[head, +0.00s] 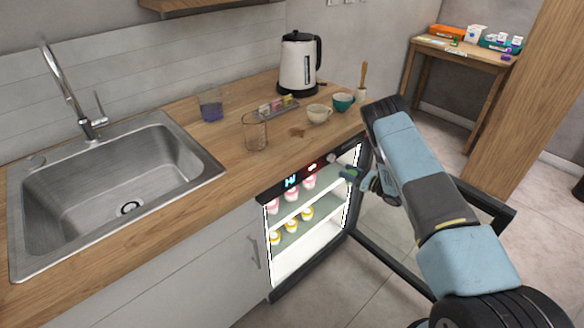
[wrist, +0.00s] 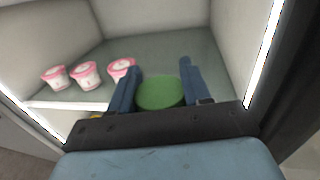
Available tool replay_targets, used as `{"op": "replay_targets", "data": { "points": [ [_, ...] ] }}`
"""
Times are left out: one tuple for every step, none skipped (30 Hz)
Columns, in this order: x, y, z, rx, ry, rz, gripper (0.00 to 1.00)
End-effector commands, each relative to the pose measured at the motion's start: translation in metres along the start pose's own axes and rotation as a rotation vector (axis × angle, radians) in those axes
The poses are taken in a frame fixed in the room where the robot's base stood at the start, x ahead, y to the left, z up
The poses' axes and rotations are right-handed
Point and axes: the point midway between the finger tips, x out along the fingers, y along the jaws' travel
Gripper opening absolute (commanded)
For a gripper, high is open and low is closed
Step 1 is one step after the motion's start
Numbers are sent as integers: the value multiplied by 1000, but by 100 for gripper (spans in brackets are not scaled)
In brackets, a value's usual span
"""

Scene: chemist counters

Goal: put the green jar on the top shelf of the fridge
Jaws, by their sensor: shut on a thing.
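The green jar (wrist: 161,93) sits between the two blue fingers of my gripper (wrist: 159,72) in the wrist view, seen from above by its round green top. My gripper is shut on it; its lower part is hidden. In the head view, my gripper (head: 362,179) and a bit of the green jar (head: 348,173) are at the upper right of the fridge opening. The lit fridge (head: 292,278) stands open under the counter. Its top shelf (wrist: 165,48) lies ahead of and under the jar; I cannot tell whether they touch.
Several pink-lidded cups (wrist: 85,75) stand on the top shelf at left; its middle and right are clear. Yellow-lidded cups (head: 291,226) stand below. The fridge's open door (head: 400,262) is at right. A teal cup (head: 343,102) and a white cup (head: 319,114) are on the counter above.

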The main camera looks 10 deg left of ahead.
Motion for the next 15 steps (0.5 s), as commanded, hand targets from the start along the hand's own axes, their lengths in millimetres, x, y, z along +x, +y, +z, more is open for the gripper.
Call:
{"op": "replay_targets", "data": {
  "points": [
    [3, -4, 0, -1, 0, -6, 18],
    [6, -6, 0, -1, 0, -10, 18],
    [11, -8, 0, -1, -1, -15, 18],
    [15, -10, 0, -1, -1, -19, 18],
    [20, -12, 0, -2, -1, -22, 17],
    [27, -14, 0, -1, -1, -24, 17],
    [32, -15, 0, -1, -1, -26, 17],
    [38, -16, 0, -1, 0, -28, 17],
    [46, -17, 0, -1, -1, -29, 17],
    [52, -18, 0, -1, 0, -30, 17],
    [58, -18, 0, -1, -1, -30, 17],
    [67, -18, 0, -1, -1, -30, 17],
    [74, -18, -1, -1, 0, -30, 17],
    [80, -18, 0, -1, -1, -30, 17],
    [88, -19, -1, 0, 0, -31, 17]
  ]
}}
